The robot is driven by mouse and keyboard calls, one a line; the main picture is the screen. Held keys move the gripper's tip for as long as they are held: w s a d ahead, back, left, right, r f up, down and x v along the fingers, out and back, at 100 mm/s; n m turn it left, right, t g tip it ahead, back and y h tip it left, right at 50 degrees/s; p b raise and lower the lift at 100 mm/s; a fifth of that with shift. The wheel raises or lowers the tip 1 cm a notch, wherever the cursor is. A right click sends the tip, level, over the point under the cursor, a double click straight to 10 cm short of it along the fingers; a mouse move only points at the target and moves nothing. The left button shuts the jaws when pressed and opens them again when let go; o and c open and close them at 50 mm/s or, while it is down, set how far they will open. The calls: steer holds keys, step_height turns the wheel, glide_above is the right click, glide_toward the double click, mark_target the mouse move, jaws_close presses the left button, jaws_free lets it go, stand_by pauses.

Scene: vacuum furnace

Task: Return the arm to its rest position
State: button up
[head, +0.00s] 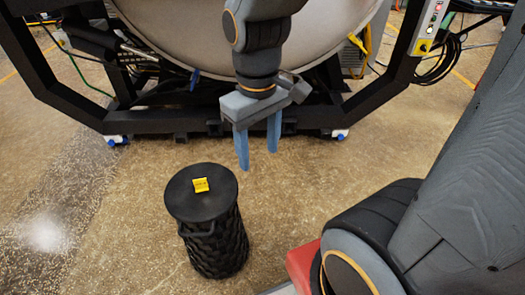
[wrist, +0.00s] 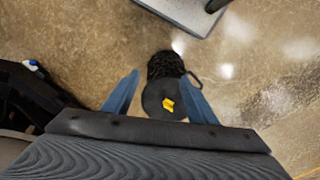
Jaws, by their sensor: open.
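My gripper (head: 258,152) hangs from my arm with its two blue fingers pointing down. The fingers are apart with nothing between them. In the head view it is above and to the right of a black cylindrical container (head: 214,240), with a gap between them. The container stands upright on the floor, and a small yellow object (head: 201,185) lies on its flat top. In the wrist view the container (wrist: 164,98) and the yellow object (wrist: 167,104) appear between the fingers (wrist: 160,100), farther below.
A large pale rounded furnace vessel (head: 190,35) on a black frame (head: 60,95) stands close behind my gripper. A grey control box (head: 432,25) is on the frame's right post. A grey flat-topped item (wrist: 185,12) is at the wrist view's top. Open floor (head: 90,220) lies left of the container.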

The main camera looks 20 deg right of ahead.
steer(key=s+m, duration=0.2)
steer(key=m, duration=0.1)
steer(key=shift+s+r+y, duration=0.1)
steer(key=shift+r+y, duration=0.2)
steer(key=shift+r, duration=0.1)
steer(key=s+d+r+p, duration=0.1)
steer(key=d+r+p, duration=0.2)
steer(key=p, duration=0.9)
step_height(320, 180, up, 3)
steer(key=shift+r+m, duration=0.1)
steer(key=shift+m, duration=0.3)
steer(key=shift+d, duration=0.1)
